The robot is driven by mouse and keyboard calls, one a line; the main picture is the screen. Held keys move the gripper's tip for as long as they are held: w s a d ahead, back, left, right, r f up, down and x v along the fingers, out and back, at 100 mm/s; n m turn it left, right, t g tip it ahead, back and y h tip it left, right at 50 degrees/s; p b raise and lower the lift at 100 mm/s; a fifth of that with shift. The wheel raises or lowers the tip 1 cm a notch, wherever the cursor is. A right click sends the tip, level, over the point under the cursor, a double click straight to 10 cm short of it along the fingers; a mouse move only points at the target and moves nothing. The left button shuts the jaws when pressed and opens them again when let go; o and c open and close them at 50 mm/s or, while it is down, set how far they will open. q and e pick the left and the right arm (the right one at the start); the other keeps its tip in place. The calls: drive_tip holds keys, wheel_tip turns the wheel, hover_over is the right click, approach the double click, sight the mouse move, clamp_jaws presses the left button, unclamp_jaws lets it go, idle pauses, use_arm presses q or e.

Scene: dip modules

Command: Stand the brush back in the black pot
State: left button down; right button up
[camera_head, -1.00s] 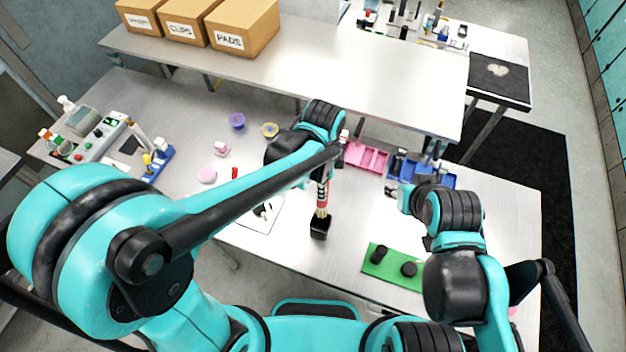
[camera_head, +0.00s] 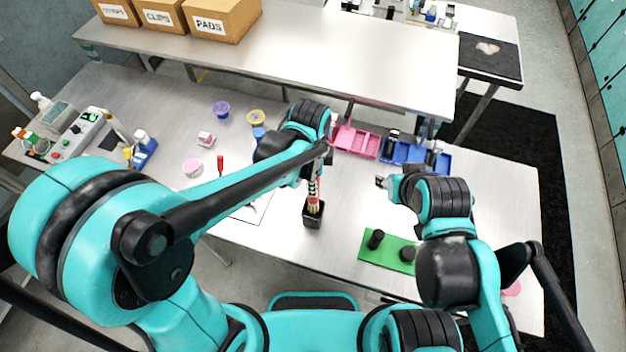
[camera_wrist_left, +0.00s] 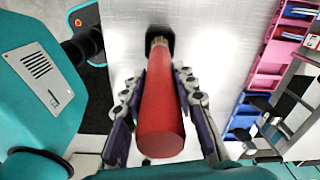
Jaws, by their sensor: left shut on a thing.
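The black pot (camera_head: 313,216) stands near the front edge of the grey table, in the middle of the head view. The brush (camera_head: 313,188) has a red handle and a pale lower end. My left gripper (camera_head: 315,172) is shut on the red handle and holds the brush roughly upright over the pot. In the left wrist view the two fingers of my left gripper (camera_wrist_left: 160,100) flank the brush handle (camera_wrist_left: 161,122), and the brush's far end overlaps the black pot (camera_wrist_left: 157,34). How deep that end sits is hidden. My right gripper (camera_head: 382,182) is away to the right; its fingers are too small to read.
A green board (camera_head: 380,257) with black knobs lies right of the pot. Pink (camera_head: 357,142) and blue (camera_head: 400,152) trays lie behind. A white sheet (camera_head: 255,208) with a red-handled tool lies left of the pot. Bare table lies between the pot and the trays.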

use_arm(q)
drive_tip(key=shift+f+b, duration=2.8)
drive_tip(key=shift+f, duration=0.65)
drive_tip(key=c, duration=1.1)
unclamp_jaws()
drive_tip(key=shift+c, duration=0.2)
drive_tip(key=shift+r, duration=0.1)
wheel_tip(320, 180, up, 12)
drive_tip(key=s+a+f+n+t+b, duration=0.2)
drive_tip(key=a+f+n+t+b, duration=0.1)
drive_tip(key=a+f+n+b, duration=0.5)
drive_tip(key=s+a+f+n+t+b, duration=0.3)
drive_tip(key=a+f+n+t+b, duration=0.1)
drive_tip(key=a+f+n+b, duration=0.4)
drive_tip(key=a+f+n, duration=0.1)
drive_tip(key=n, duration=0.1)
drive_tip(key=shift+a+n, duration=0.3)
drive_tip(key=shift+a, duration=0.05)
